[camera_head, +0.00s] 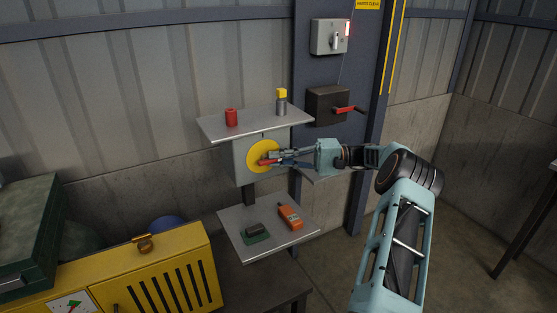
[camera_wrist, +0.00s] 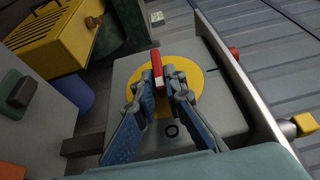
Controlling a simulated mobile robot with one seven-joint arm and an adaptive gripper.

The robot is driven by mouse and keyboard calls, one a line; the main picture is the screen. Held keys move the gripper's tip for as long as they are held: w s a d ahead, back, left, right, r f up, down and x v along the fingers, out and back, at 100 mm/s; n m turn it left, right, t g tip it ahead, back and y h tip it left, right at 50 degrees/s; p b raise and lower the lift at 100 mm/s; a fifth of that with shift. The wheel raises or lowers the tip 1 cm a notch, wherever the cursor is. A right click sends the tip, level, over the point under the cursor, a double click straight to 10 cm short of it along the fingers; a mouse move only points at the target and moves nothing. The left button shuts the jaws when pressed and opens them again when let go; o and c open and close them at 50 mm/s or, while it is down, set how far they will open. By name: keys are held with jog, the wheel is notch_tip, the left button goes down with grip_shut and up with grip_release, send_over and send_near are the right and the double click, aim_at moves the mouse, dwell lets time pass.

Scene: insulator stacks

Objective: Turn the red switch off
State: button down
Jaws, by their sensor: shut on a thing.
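The red switch (camera_head: 265,162) is a red handle on a round yellow disc (camera_head: 258,149), on the front of a grey box (camera_head: 241,172). In the head view the handle lies roughly level across the disc. My gripper (camera_head: 270,157) reaches in from the right and is shut on it. In the wrist view the red handle (camera_wrist: 157,63) stands between my fingertips (camera_wrist: 157,84), its far end sticking out beyond them. The fingers hide part of the handle.
A shelf (camera_head: 213,128) above the box holds a red can (camera_head: 231,117) and a yellow-topped post (camera_head: 281,102). A lower shelf (camera_head: 300,232) holds an orange device (camera_head: 290,217) and a dark green block (camera_head: 254,233). A red-levered box (camera_head: 328,104) hangs at upper right.

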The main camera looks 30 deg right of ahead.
jog(key=shift+a, duration=0.15)
jog(key=c, duration=2)
grip_release()
jog(key=shift+c, duration=0.2)
jog(key=v, duration=0.7)
jog(key=shift+d, duration=0.3)
